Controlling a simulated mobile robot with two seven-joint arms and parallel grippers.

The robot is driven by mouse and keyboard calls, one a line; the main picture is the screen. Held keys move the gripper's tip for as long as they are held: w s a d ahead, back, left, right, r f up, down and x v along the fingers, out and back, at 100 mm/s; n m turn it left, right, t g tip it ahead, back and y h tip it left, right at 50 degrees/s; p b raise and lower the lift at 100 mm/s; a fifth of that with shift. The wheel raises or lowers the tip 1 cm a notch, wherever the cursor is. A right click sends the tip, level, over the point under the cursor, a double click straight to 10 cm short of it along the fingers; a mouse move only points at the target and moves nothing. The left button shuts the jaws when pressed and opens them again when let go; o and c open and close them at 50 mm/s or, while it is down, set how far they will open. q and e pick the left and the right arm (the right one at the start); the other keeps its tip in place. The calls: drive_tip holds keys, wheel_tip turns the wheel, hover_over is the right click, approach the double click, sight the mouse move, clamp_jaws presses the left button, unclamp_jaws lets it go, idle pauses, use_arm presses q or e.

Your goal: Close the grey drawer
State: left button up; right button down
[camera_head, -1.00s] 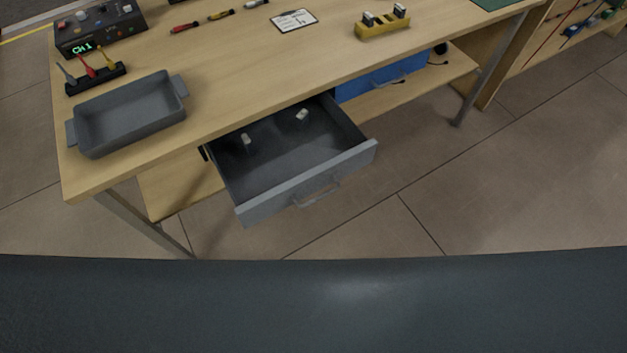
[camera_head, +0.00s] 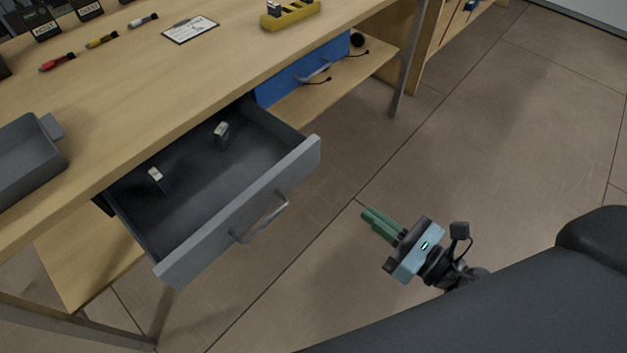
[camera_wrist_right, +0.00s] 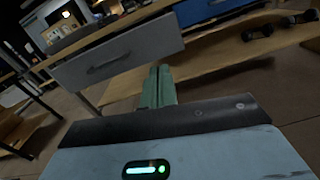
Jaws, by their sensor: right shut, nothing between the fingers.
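The grey drawer (camera_head: 245,222) is pulled well out from under the wooden workbench. Its front panel carries a bar handle (camera_head: 262,220). Two small light-topped items, one (camera_head: 221,134) at the back and one (camera_head: 156,175) at the left, are in the drawer. My right gripper (camera_head: 367,213) is shut and empty, with green fingers, in front of the drawer and to its right, apart from it. In the right wrist view the fingers (camera_wrist_right: 158,72) point toward the bench, and the drawer front (camera_wrist_right: 118,58) shows just left of them. My left gripper is not in view.
A blue drawer (camera_head: 302,72) beside the grey one is shut. A bench leg (camera_head: 407,70) stands at the right. The floor before the drawer is clear.

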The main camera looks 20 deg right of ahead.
drive_tip(key=n, duration=0.2)
drive_tip(key=p, duration=0.2)
approach(303, 167)
drive_tip(key=x, duration=0.7)
drive_tip(key=shift+d, duration=0.1)
